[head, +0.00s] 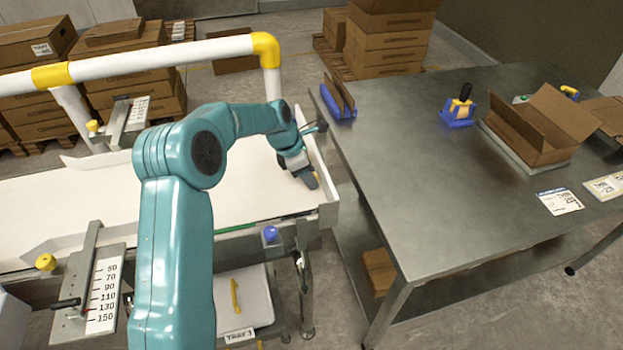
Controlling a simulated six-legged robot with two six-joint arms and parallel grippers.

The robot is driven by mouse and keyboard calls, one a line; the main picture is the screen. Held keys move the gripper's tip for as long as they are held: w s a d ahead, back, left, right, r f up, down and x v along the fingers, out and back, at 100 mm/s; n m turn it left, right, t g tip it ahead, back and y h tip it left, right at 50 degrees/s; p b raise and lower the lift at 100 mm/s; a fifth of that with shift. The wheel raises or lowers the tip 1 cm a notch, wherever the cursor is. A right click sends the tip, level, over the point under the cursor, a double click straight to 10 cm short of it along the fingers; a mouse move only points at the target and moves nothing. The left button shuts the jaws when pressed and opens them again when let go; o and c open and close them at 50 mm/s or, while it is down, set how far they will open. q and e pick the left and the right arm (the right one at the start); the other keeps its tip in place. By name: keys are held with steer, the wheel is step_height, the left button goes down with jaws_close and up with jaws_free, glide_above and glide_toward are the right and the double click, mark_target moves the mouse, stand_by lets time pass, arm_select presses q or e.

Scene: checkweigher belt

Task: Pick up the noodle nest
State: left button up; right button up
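My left arm reaches over the white belt, and my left gripper (311,181) points down at its right end, close to the end wall. The fingers are small and dark in this view, and I cannot tell whether they are open or shut, or whether anything is between them. I cannot make out a noodle nest anywhere; the gripper and arm hide part of the belt. My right gripper is not in view.
The white belt (100,205) has raised side walls and a white and yellow rail (160,58) behind it. To the right, a steel table (420,180) holds an open cardboard box (540,125), a blue and yellow tape dispenser (458,110) and printed labels.

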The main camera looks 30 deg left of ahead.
arm_select(q)
steer(key=shift+r, duration=0.15)
steer(key=shift+s+a+r, duration=0.1)
steer(key=shift+a+r, duration=0.05)
steer(key=shift+r, duration=0.15)
steer(key=r, duration=0.6)
steer(key=shift+s+a+r+b, duration=0.1)
steer(key=shift+s+a+b, duration=0.1)
steer(key=shift+s+b, duration=0.15)
steer(key=s+a+b, duration=0.2)
steer(key=s+a, duration=1)
steer(key=s, duration=0.2)
steer(key=shift+s+a+b, duration=0.15)
steer(key=shift+s+b, duration=0.05)
steer(key=shift+b, duration=0.2)
